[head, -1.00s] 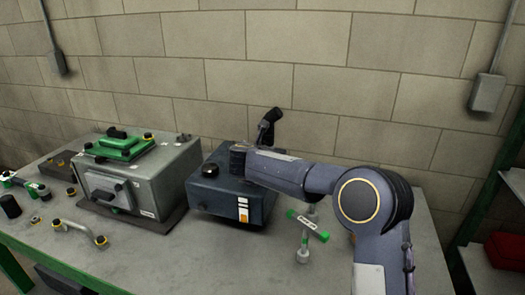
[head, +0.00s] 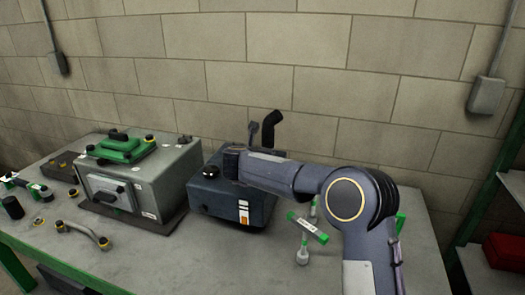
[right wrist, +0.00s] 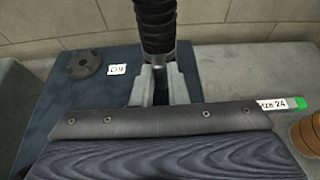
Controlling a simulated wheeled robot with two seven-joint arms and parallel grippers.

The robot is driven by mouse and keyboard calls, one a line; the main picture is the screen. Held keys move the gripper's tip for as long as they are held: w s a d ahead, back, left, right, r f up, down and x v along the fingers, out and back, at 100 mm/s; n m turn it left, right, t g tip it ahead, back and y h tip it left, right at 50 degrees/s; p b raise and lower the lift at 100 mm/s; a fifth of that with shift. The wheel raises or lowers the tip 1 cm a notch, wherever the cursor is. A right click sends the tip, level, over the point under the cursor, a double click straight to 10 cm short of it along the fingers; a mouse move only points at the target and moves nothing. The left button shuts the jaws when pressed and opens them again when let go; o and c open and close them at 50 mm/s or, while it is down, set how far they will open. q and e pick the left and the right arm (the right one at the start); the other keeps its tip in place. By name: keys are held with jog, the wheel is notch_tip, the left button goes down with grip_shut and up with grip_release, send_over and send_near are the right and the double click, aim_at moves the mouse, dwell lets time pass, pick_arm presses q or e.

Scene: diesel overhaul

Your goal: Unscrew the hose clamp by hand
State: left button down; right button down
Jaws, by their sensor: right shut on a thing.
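The black hose (head: 272,124) stands up behind my right arm in the head view, its lower end hidden by the arm. In the right wrist view the ribbed hose (right wrist: 157,22) ends in a grey metal band, which looks like the hose clamp (right wrist: 159,57). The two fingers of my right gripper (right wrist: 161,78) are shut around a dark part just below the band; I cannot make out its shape. In the head view the fingertips are hidden. A small dark piece (head: 253,130) stands left of the hose there. My left gripper is not in view.
The dark blue box (head: 222,204) lies under my right gripper. A grey box (head: 160,180) with a green top stands to its left. A green-ended tool (head: 308,228) stands on the bench near my forearm. The front middle of the bench (head: 200,265) is clear.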

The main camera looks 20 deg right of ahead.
jog(key=shift+w+a+r+n+h+p, duration=0.1)
jog(key=shift+a+n+h+p, duration=0.1)
jog(key=shift+n+h+p, duration=0.45)
jog(key=shift+n+g+h+p, duration=0.45)
jog(key=shift+n+g+p, duration=0.05)
jog(key=shift+n, duration=0.35)
jog(key=shift+a, duration=0.1)
jog(key=c, duration=1.4)
grip_release()
jog(key=shift+w, duration=0.1)
jog(key=shift+c, duration=0.2)
